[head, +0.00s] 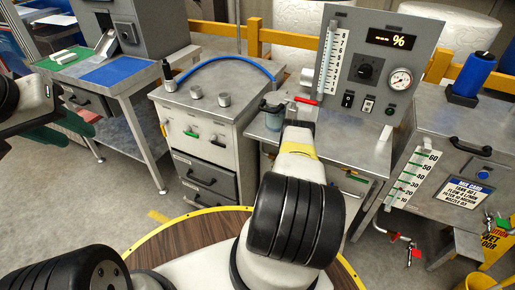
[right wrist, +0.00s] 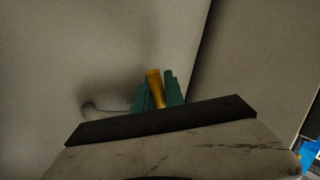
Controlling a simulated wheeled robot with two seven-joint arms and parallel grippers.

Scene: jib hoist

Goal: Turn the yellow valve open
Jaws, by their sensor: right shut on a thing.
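The yellow valve shows in the right wrist view as a short yellow handle (right wrist: 155,88). It stands between the two green fingers of my right gripper (right wrist: 158,92), which is shut on it. Beyond it is a plain grey surface. In the head view my right arm runs up the middle towards the metal bench, and its gripper and the valve cannot be made out there. My left gripper (head: 75,131) is at the left of the head view, its green fingers apart and empty, well away from the valve.
A panel with a dial and gauge (head: 370,62) stands on the middle bench. A grey drawer cabinet (head: 205,145) is left of it, with a blue hose (head: 225,60) on top. A cabinet with a level scale (head: 415,178) is at right. Open floor lies at left.

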